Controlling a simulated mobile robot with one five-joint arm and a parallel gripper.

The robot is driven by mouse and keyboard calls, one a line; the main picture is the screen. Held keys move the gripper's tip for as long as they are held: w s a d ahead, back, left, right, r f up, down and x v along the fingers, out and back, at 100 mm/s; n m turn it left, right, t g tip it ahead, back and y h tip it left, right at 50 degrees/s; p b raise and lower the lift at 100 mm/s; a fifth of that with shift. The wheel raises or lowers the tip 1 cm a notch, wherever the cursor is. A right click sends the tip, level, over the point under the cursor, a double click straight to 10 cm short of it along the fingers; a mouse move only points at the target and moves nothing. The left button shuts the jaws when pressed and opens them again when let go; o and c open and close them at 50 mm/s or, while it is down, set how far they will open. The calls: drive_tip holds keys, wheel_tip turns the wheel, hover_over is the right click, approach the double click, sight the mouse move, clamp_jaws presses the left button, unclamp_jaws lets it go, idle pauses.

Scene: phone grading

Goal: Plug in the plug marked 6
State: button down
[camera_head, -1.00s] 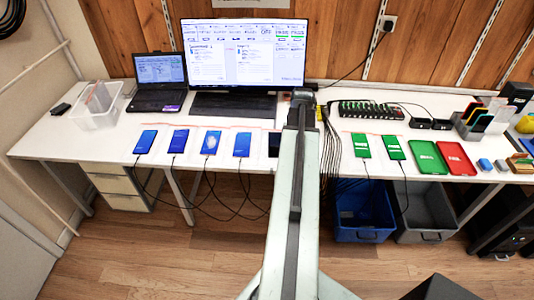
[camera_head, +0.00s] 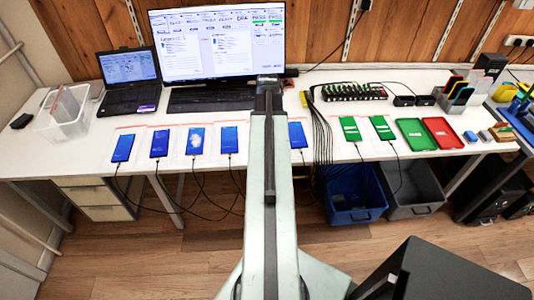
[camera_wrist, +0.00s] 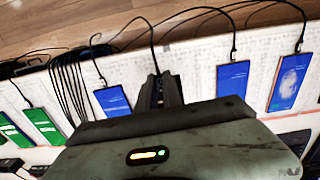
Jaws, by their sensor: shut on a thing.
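In the wrist view my gripper (camera_wrist: 158,92) is shut on the end of a black cable (camera_wrist: 152,58), which rises out from between the dark fingers. The plug itself is mostly hidden by the fingers, and no number is legible. The gripper sits between a blue-screened phone (camera_wrist: 112,100) and another blue-screened phone (camera_wrist: 233,78), both with cables at their ends. In the head view my arm hides the gripper and the mat spot behind it. Blue phones show on both sides, the closest being one on the left (camera_head: 228,139) and one on the right (camera_head: 297,135).
Two green-screened phones (camera_head: 350,129) lie right of the arm, then a green tray (camera_head: 415,134) and a red tray (camera_head: 442,133). Behind are a cabled hub (camera_head: 354,92), monitor (camera_head: 216,42) and laptop (camera_head: 129,78). Loose cables hang over the table's front edge.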

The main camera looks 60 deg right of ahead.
drive_tip(key=f+b, duration=0.1)
drive_tip(key=f, duration=0.1)
drive_tip(key=a+f+b, duration=0.1)
drive_tip(key=f+b, duration=0.1)
drive_tip(key=s+f+b, duration=0.1)
drive_tip(key=shift+a+f, duration=0.2)
drive_tip(key=shift+f, duration=0.2)
drive_tip(key=shift+r, duration=0.1)
drive_tip(key=shift+w+d+f+b, duration=0.25)
drive_tip(key=shift+d+f+b, duration=0.1)
drive_tip(key=shift+f+b, duration=0.4)
drive_tip(key=shift+w+d+f+b, duration=0.2)
drive_tip(key=shift+d+f+b, duration=0.1)
drive_tip(key=shift+f+b, duration=0.35)
drive_tip(key=shift+r, duration=0.1)
drive_tip(key=shift+w+d, duration=0.4)
drive_tip(key=shift+d, duration=0.1)
idle(1.5)
drive_tip(key=c, duration=1.4)
unclamp_jaws()
drive_tip(key=shift+c, duration=0.2)
drive_tip(key=r+p, duration=0.5)
drive_tip(key=shift+s+a, duration=0.3)
drive_tip(key=shift+a, duration=0.1)
drive_tip(key=shift+f, duration=0.1)
